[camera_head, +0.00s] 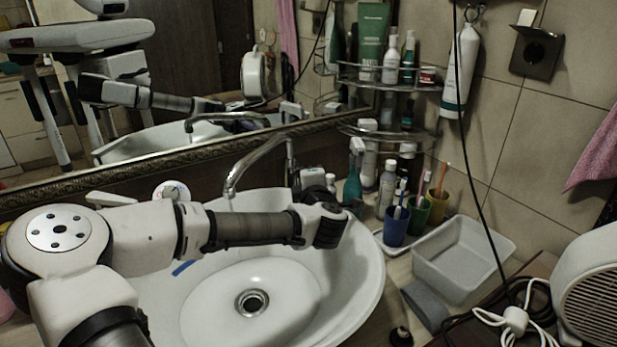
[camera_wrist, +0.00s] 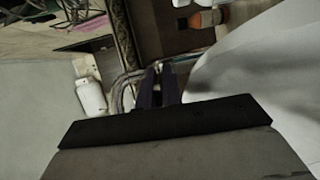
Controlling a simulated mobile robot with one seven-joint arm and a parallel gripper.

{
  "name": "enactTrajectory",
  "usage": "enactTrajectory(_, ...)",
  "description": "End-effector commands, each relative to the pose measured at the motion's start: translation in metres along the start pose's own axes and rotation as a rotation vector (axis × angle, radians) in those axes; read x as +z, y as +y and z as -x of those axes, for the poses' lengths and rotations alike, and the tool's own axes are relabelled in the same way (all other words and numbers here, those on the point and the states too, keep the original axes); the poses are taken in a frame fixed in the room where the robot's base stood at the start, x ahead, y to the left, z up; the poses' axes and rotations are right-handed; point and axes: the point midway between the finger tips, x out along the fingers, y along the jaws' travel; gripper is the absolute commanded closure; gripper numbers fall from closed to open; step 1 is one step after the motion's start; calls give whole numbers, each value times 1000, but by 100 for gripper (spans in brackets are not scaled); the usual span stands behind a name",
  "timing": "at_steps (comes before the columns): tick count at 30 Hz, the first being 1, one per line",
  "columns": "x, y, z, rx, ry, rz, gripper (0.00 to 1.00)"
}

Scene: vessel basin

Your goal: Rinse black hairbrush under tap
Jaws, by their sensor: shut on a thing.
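The metal tap (camera_head: 250,162) arches over the white basin (camera_head: 352,290), its spout end above the rear rim area, behind my forearm. No water stream shows. My arm reaches across the basin from the left. My gripper (camera_wrist: 158,88) shows in the wrist view as two dark fingers close together, shut on a thin dark thing that I take for the black hairbrush. The brush's shape is not clear, as it is dark against the dark fingers. In the head view the fingers are mostly hidden behind the wrist, near the tap's base. A curved metal pipe, apparently the tap, shows beside the fingers.
Toothbrush cups (camera_head: 397,226), bottles (camera_head: 387,188) and a grey-white tray (camera_head: 462,258) stand right of the basin. A wire shelf (camera_head: 388,80) hangs above. A mirror (camera_head: 190,75) backs the basin. A blue strip (camera_head: 183,268) lies in the basin. A black cable hangs at right.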

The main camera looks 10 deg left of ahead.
Motion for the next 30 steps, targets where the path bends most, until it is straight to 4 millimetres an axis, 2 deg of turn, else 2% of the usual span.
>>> enactTrajectory(1,1,7,1,-13,-1,4,100)
enactTrajectory(4,1,10,1,-42,-2,13,100)
enactTrajectory(16,1,5,0,-70,-3,21,100)
enactTrajectory(17,1,5,0,-70,-3,21,90)
enactTrajectory(19,1,5,0,-70,-2,21,84)
enactTrajectory(26,0,5,0,-70,-2,21,84)
enactTrajectory(30,0,7,7,-70,-2,19,84)
